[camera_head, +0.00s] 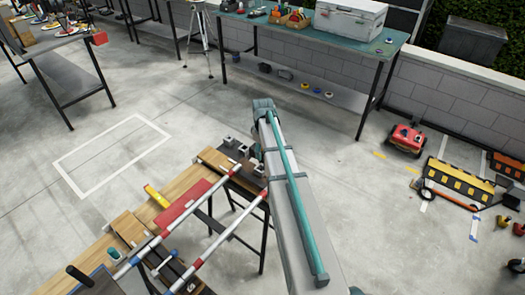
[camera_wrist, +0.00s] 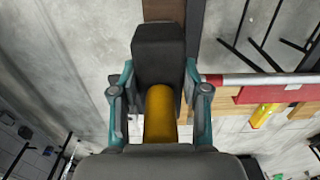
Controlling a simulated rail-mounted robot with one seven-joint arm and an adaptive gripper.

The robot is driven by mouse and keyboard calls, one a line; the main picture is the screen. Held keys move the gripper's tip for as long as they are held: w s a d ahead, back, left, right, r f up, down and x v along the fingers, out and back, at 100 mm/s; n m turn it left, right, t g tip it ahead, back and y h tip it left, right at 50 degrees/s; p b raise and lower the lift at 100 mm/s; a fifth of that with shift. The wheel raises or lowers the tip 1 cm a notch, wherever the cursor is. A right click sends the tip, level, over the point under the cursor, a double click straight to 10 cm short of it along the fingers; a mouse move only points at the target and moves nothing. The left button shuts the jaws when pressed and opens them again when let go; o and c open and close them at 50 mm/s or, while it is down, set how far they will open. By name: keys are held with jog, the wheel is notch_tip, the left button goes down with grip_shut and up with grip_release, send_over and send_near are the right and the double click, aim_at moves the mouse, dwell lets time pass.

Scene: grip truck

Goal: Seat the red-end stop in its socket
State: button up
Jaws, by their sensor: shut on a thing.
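In the wrist view my gripper (camera_wrist: 160,88) has its two teal fingers closed on a stop with a black block (camera_wrist: 158,50) and a yellow cylindrical part (camera_wrist: 160,118). I cannot see a red end on it. In the head view my arm hides the gripper and the held stop. Two pale rails with red and blue bands run across the bench, the nearer one (camera_head: 228,235) and the farther one (camera_head: 185,215). Small grey metal brackets (camera_head: 229,141) stand near the rails' far red ends. I cannot tell which is the socket. One rail's red end (camera_wrist: 218,80) lies right of my gripper.
A red board (camera_head: 183,203) and a yellow tool (camera_head: 156,195) lie on the wooden planks. Dark handled pieces (camera_head: 80,275) sit at the near end. A green-topped table (camera_head: 325,35) stands behind. Open concrete floor lies left of the bench.

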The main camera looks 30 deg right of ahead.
jog(key=shift+f+b, duration=1.5)
jog(key=shift+f, duration=1.45)
jog(key=o, duration=1.1)
jog(key=shift+c, duration=0.2)
notch_tip(320, 180, up, 12)
